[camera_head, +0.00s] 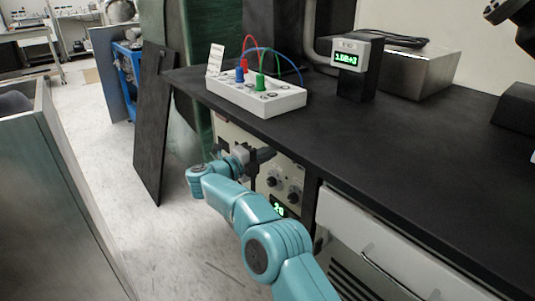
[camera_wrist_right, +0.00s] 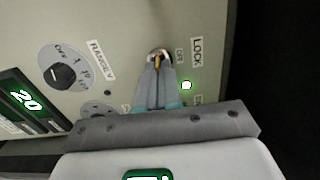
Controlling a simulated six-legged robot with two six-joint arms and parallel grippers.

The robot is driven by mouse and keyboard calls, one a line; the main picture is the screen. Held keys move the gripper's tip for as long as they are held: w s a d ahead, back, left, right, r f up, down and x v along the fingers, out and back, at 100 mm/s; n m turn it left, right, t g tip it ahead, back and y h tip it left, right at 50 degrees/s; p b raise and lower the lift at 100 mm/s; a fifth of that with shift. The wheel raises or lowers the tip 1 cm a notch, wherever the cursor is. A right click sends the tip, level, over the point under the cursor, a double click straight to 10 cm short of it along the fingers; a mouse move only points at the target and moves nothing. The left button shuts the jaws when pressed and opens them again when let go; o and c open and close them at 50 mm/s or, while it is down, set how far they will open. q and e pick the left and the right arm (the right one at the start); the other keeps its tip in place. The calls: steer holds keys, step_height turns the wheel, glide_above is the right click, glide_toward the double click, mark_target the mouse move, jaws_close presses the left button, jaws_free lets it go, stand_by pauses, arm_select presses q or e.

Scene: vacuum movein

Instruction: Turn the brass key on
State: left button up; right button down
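The brass key (camera_wrist_right: 157,61) shows as a thin brass sliver in the round lock (camera_wrist_right: 157,54) on the beige panel (camera_wrist_right: 120,30), beside the labels LOCK and OFF. A lower label is partly hidden by my gripper. My right gripper (camera_wrist_right: 157,72) has its two grey fingers close together on the key. In the head view my right gripper (camera_head: 262,154) is at the panel under the bench top, and the key is hidden. A small green light (camera_wrist_right: 186,86) glows next to the lock. My left gripper is in neither view.
A knob (camera_wrist_right: 63,75) and a green display (camera_wrist_right: 25,101) reading 20 are left of the lock. The black bench top (camera_head: 400,130) overhangs the panel (camera_head: 285,170). A white box with cables (camera_head: 255,95) stands on it. A dark board (camera_head: 152,130) leans nearby.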

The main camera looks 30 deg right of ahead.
steer(key=c, duration=1.3)
jaws_free()
